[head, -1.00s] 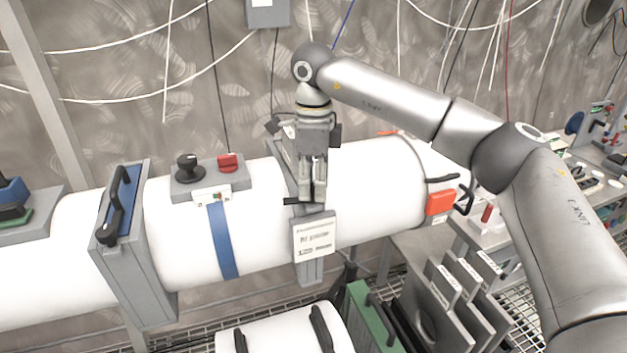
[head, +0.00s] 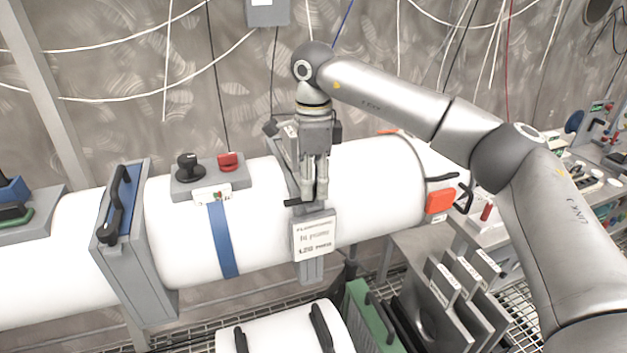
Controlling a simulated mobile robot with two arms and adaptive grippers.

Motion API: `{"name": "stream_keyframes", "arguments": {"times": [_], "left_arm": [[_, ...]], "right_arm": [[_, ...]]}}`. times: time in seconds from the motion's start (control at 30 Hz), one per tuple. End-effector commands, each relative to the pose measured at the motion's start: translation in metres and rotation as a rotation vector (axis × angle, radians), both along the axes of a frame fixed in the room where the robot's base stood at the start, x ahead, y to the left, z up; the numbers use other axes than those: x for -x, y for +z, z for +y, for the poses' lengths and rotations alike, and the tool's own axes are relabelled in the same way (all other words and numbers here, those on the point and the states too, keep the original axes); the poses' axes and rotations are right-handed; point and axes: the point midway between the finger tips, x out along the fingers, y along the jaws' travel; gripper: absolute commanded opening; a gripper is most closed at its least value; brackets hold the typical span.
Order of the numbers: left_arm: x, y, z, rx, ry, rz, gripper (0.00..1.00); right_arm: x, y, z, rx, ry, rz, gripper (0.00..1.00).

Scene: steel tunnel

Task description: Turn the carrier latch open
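A black lever (head: 295,203), which looks like the carrier latch, sticks out to the left on the grey clamp band around the white tube (head: 375,185). My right gripper (head: 314,200) points straight down over the band, with its fingertips at the lever's right part and hiding it. Its two fingers are close together with a narrow gap; whether they grip the lever cannot be seen. A white label plate (head: 314,236) is on the band just below the fingertips. My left gripper is not in view.
A grey flange with a blue panel and black handle (head: 115,215) stands to the left. A grey box with a black knob and red button (head: 228,162) sits on the tube. An orange block (head: 440,201) is at its right end. Grey plates (head: 440,300) stand lower right.

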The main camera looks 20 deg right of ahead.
Motion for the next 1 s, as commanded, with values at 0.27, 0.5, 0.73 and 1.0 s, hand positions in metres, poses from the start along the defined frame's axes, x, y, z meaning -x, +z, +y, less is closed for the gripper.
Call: {"name": "stream_keyframes", "arguments": {"times": [0.27, 0.5, 0.73, 1.0], "left_arm": [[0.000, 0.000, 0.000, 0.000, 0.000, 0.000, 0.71], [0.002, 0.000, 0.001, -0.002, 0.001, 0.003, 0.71], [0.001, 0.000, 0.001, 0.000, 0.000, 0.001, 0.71], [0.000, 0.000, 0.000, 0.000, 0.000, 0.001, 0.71]], "right_arm": [[0.000, 0.000, 0.000, 0.000, -0.001, 0.000, 0.53], [0.000, 0.004, 0.000, 0.000, -0.002, 0.000, 0.53], [0.000, 0.043, 0.001, -0.002, -0.002, -0.002, 0.53], [0.000, 0.097, 0.000, -0.001, -0.003, -0.001, 0.53]]}}
